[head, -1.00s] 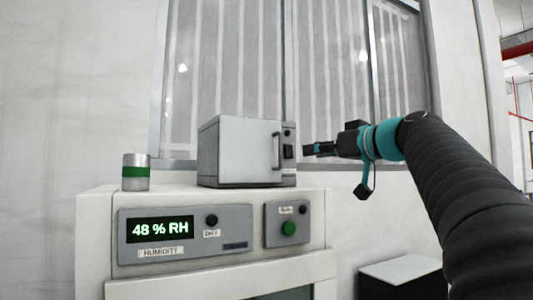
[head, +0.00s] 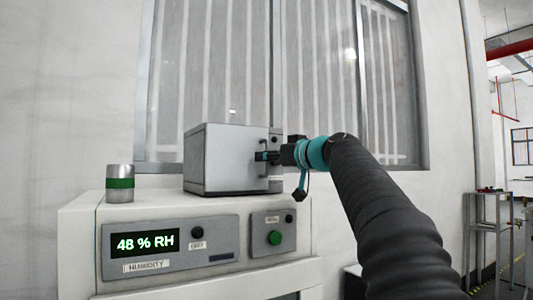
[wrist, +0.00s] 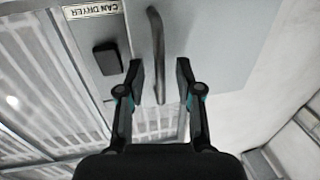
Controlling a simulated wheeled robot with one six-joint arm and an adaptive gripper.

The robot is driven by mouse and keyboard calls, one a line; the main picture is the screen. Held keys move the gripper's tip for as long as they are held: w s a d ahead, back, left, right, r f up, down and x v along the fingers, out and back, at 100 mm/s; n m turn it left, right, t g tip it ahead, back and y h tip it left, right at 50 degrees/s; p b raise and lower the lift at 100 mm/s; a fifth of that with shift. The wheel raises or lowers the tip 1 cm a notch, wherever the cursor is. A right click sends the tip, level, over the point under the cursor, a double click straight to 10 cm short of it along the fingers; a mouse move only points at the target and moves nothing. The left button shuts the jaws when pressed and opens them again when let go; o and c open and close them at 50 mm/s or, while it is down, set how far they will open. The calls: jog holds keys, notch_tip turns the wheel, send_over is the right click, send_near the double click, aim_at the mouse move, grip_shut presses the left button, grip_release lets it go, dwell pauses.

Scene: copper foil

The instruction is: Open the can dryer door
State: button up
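The can dryer (head: 222,165) is a grey box on top of the white cabinet. Its front panel, the door (wrist: 215,30), looks shut. The dark curved handle (wrist: 156,40) stands off the door, and the wrist view shows it upside down beside a "CAN DRYER" label (wrist: 92,10). My gripper (head: 262,157) is at the dryer's front, at handle height. In the wrist view my gripper (wrist: 159,75) is open, with one finger on each side of the handle. Gaps show between handle and fingers.
A metal can with a green band (head: 119,183) stands left of the dryer. The cabinet (head: 78,245) below has a humidity display (head: 144,243) and a green button (head: 275,238). A black switch (wrist: 106,59) sits beside the handle. A barred window (head: 225,60) is behind.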

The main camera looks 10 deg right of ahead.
jog(key=shift+w+a, duration=0.25)
jog(key=shift+w, duration=0.15)
grip_shut()
jog(key=shift+s+d, duration=0.1)
jog(key=shift+s, duration=0.05)
